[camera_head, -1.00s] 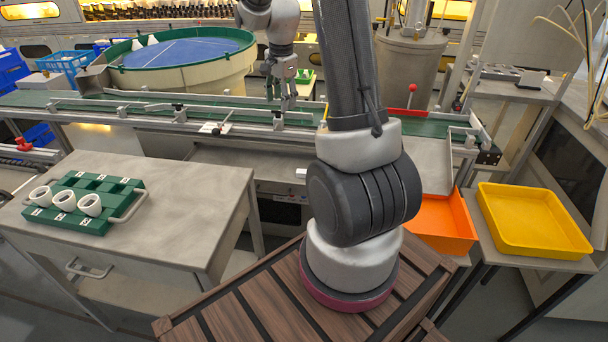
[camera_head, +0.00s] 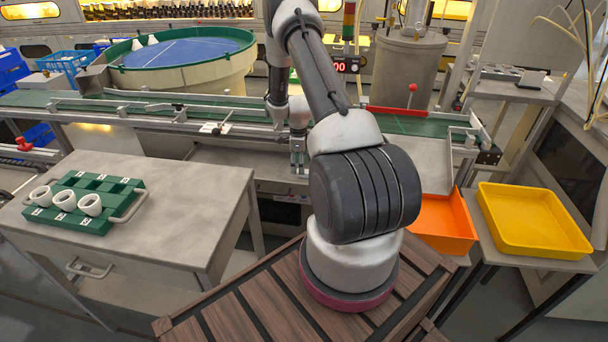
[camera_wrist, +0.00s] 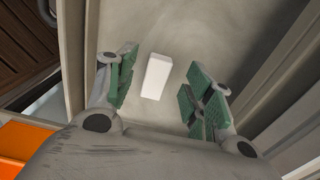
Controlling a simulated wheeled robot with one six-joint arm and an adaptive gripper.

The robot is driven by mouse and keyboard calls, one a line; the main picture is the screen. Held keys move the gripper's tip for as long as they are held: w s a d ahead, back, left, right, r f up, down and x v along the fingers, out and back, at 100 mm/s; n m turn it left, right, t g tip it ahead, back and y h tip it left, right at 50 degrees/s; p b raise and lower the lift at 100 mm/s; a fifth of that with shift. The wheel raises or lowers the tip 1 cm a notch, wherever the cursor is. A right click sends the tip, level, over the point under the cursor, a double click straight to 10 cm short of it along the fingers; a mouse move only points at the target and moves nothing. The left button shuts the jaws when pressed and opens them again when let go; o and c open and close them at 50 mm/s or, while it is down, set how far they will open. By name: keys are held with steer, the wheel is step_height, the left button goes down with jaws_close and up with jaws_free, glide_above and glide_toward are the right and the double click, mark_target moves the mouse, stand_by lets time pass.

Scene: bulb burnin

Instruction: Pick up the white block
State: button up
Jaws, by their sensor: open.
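The white block (camera_wrist: 156,76) lies on a grey surface in the wrist view, between and slightly beyond my open fingertips. My gripper (camera_wrist: 160,85) has its green-padded fingers spread on either side of it, and neither finger appears to touch it. In the head view my gripper (camera_head: 298,158) points down over the grey shelf in front of the conveyor. The block is hidden by my gripper there.
The green conveyor (camera_head: 400,124) with its rails runs behind my gripper. An orange tray (camera_head: 445,222) and a yellow tray (camera_head: 535,220) stand at right. A grey table (camera_head: 190,190) at left holds a green rack (camera_head: 90,222) with white rings. Raised edges flank the shelf.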

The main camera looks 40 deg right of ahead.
step_height(320, 180, down, 3)
steer(key=shift+r, duration=0.15)
steer(key=c, duration=1.1)
